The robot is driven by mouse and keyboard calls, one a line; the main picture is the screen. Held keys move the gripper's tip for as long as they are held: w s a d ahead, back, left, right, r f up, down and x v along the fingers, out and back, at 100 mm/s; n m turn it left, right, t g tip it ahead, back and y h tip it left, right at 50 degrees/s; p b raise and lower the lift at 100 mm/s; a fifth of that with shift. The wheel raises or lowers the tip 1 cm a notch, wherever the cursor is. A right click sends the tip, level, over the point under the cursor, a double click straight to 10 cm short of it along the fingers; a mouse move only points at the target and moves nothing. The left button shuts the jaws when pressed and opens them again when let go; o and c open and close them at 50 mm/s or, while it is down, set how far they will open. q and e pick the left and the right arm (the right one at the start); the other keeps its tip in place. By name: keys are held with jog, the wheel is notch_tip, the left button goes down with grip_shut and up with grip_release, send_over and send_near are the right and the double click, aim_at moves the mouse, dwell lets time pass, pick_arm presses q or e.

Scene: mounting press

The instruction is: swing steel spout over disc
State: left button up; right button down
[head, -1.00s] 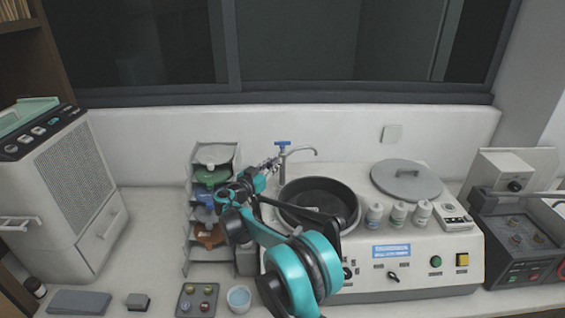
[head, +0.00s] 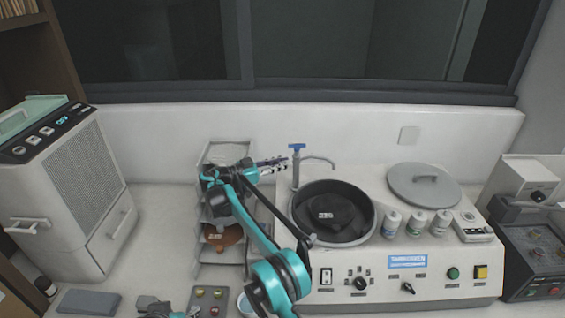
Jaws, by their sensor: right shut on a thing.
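The steel spout (head: 321,160) stands on a post with a blue handle (head: 297,146) at the back left of the machine. Its arm reaches right, over the rear of the dark bowl. A dark disc (head: 345,212) with a small pale label lies in the bowl (head: 366,232). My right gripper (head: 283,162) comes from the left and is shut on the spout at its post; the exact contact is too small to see. My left gripper (head: 150,303) shows only partly at the bottom edge; its fingers are unclear.
A grey lid (head: 424,186) and several white bottles (head: 416,223) sit on the machine, right of the bowl. A shelf rack (head: 224,152) stands left of the spout, partly behind my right arm. A grey flat block (head: 88,301) lies at the front left.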

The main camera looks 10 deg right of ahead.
jog(key=shift+d, duration=0.1)
jog(key=c, duration=1.4)
grip_release()
jog(key=v, duration=0.7)
